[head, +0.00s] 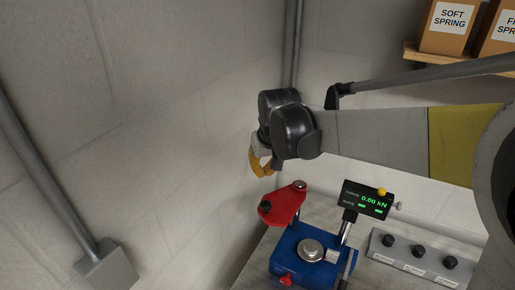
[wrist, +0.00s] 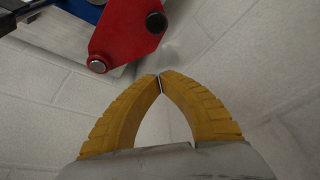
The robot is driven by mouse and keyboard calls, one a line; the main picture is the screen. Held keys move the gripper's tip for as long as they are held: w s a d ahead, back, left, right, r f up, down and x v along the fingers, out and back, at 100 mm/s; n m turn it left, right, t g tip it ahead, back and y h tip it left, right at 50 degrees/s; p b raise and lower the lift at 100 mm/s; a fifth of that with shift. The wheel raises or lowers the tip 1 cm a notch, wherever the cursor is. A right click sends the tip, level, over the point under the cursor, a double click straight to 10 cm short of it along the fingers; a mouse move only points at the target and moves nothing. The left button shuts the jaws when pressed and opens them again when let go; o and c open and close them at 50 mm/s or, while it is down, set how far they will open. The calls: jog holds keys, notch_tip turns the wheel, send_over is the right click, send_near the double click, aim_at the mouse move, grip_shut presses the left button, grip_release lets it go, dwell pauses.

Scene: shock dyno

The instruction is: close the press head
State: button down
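The press head is a red plate (head: 283,205) with round pins, swung out to the left of the blue press base (head: 312,258). A round metal seat (head: 311,250) on the base is uncovered. In the wrist view the red press head (wrist: 127,32) is at the top, with a blue part of the press behind it. My gripper (wrist: 160,80) has yellow fingers whose tips meet with nothing between them. In the head view my gripper (head: 262,168) is above and behind the press head, near the wall, partly hidden by my wrist. A gap separates the fingertips from the red plate.
A display (head: 367,199) reading 0.00 kN stands right of the press. A grey strip with black knobs (head: 415,257) lies further right on the bench. A shelf (head: 450,58) holds boxes at upper right. The block wall (head: 190,140) is close on the left.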

send_over(263, 199)
jog(key=w, duration=0.2)
notch_tip(263, 199, down, 7)
jog(key=s, duration=0.3)
jog(key=shift+s+d, duration=0.1)
jog(key=shift+d, duration=0.1)
jog(key=shift+s, duration=0.15)
jog(key=shift+f, duration=0.1)
jog(key=shift+s+d+n+b, duration=0.25)
jog(key=shift+s+n+b, duration=0.05)
jog(key=shift+s+n, duration=0.1)
